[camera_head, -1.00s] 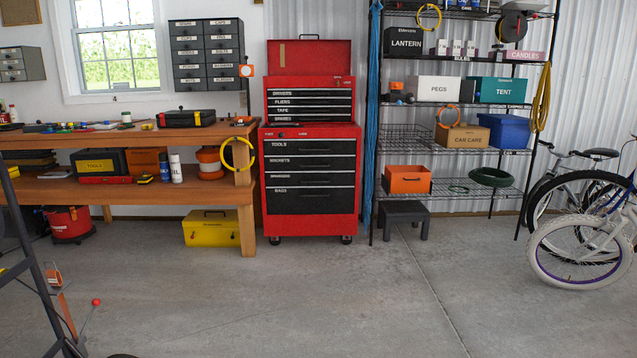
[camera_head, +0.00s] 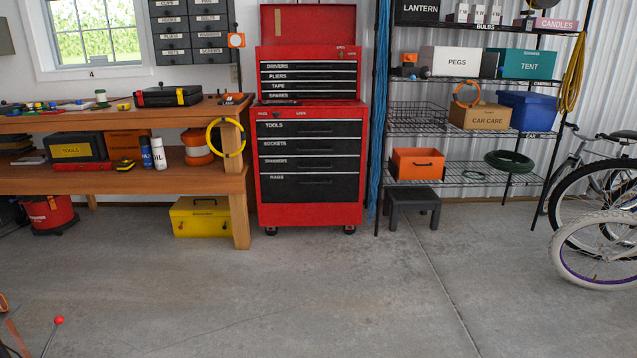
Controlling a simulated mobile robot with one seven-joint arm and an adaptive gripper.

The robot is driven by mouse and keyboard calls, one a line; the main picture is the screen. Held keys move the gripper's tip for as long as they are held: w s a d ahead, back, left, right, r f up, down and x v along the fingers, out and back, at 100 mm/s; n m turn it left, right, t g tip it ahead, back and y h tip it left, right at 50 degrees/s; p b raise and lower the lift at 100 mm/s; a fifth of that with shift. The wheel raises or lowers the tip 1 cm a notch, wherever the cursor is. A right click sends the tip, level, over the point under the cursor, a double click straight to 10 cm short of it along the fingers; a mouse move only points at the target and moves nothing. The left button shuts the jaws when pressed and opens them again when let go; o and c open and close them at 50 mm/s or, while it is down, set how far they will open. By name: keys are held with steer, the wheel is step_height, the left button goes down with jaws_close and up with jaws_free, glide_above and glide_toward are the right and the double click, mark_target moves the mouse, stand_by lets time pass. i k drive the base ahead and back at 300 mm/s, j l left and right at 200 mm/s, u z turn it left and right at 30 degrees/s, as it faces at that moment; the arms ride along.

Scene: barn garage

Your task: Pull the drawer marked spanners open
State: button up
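A red rolling tool cabinet (camera_head: 361,207) with black drawers stands against the back wall, between the workbench and the wire shelves. In its lower part, the drawer marked spanners (camera_head: 305,163) is third from the top. It sits below the drawer marked sockets (camera_head: 290,146) and above the one marked rags (camera_head: 310,188). The spanners drawer looks shut, flush with the others, with a dark handle near its middle. A smaller red chest with narrow drawers and a raised lid (camera_head: 308,23) sits on top. My gripper is not in view.
A wooden workbench (camera_head: 237,185) stands close on the cabinet's left, with a yellow box (camera_head: 200,218) beneath it. Wire shelves (camera_head: 465,172), a dark stool (camera_head: 413,206) and bicycles (camera_head: 600,240) are on the right. The concrete floor (camera_head: 320,300) before the cabinet is clear.

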mark_target(333, 162)
steer(key=i, duration=1.8)
steer(key=i+l, duration=0.1)
steer(key=i, duration=1.65)
steer(key=j+u, duration=0.05)
steer(key=j, duration=0.05)
